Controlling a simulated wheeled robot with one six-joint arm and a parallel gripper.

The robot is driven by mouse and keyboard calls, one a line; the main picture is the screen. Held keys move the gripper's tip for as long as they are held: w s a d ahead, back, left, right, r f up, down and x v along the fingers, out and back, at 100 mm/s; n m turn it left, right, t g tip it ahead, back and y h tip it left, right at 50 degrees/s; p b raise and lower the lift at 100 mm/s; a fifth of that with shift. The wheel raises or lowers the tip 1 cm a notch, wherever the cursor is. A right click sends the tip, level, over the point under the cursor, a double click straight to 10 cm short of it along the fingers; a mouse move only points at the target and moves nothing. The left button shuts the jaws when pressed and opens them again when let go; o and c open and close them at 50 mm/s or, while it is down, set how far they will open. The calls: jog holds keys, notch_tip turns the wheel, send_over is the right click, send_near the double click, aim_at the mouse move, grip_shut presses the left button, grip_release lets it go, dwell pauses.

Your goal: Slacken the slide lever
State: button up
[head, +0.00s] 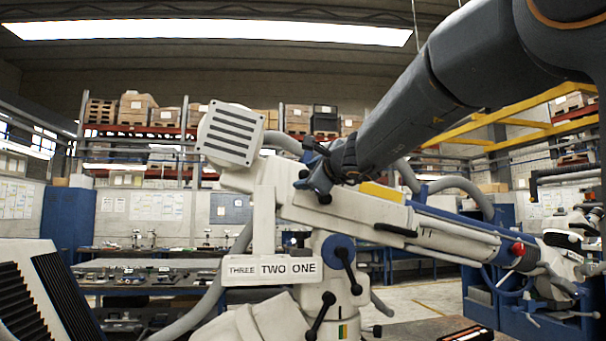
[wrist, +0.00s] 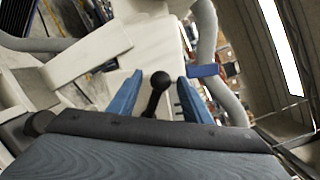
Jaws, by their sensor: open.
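In the wrist view a black lever with a round ball end (wrist: 159,82), which I take to be the slide lever, stands up between the two blue fingers of my gripper (wrist: 160,78). The fingers are apart, one on each side of the lever, with a visible gap to both. In the head view my gripper (head: 316,180) is at the upper part of the white microscope arm (head: 345,208). Dark knob shapes show beside it there, but I cannot tell which is this lever. The lever's foot is hidden behind my gripper in the wrist view.
A grilled white head (head: 231,134) stands left of my gripper. Grey hoses (head: 462,190) loop behind.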

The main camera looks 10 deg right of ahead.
jog(key=shift+x, duration=1)
jog(key=shift+d, duration=0.1)
